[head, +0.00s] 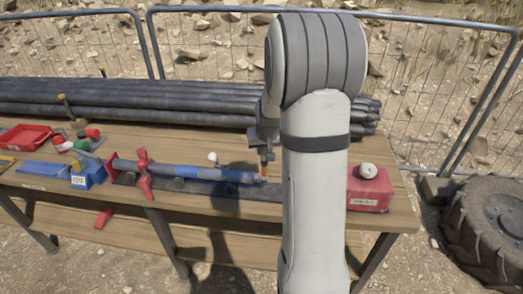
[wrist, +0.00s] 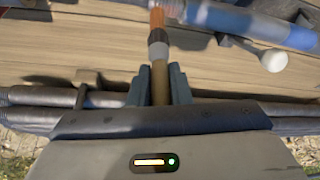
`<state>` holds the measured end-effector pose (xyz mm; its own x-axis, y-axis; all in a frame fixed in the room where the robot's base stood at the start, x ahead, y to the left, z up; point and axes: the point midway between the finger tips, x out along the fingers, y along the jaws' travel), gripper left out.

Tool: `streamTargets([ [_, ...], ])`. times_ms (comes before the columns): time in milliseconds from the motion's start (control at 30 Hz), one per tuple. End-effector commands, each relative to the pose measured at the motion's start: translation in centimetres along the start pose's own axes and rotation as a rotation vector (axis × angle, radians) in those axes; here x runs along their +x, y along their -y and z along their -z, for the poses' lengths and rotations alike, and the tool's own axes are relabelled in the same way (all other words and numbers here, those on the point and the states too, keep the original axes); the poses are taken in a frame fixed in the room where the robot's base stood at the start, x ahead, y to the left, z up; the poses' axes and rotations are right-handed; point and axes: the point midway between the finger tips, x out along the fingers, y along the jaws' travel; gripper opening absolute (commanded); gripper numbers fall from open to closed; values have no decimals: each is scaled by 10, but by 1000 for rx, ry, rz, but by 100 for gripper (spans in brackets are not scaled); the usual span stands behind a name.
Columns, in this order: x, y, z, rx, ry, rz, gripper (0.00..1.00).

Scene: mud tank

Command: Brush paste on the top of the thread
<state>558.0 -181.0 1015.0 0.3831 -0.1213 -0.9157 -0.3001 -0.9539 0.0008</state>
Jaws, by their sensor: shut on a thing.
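My gripper (wrist: 160,85) is shut on the wooden handle of a brush (wrist: 159,50). The brush has a dark ferrule and orange bristles, which point away from the gripper. In the head view the brush (head: 264,168) hangs down at the right end of a grey pipe (head: 190,171) with a blue band. The pipe lies level along the bench, and its thread end (head: 260,180) is small and partly hidden. No paste can be made out.
A red clamp (head: 144,175) stands around the pipe. A red box (head: 369,190) with a white lump on top sits at the bench's right end. Dark pipes (head: 150,98) lie stacked along the back. Blue and red trays (head: 25,136) are at left. A white-headed object (wrist: 272,62) lies near the pipe.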

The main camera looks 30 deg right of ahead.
Motion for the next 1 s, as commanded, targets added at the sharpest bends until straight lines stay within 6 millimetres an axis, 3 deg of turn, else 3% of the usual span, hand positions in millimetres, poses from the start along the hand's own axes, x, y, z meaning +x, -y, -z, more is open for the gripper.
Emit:
streamTargets([
  [600,2,27,8,0,2,1,0],
  [1000,1,11,3,3,2,0,0],
])
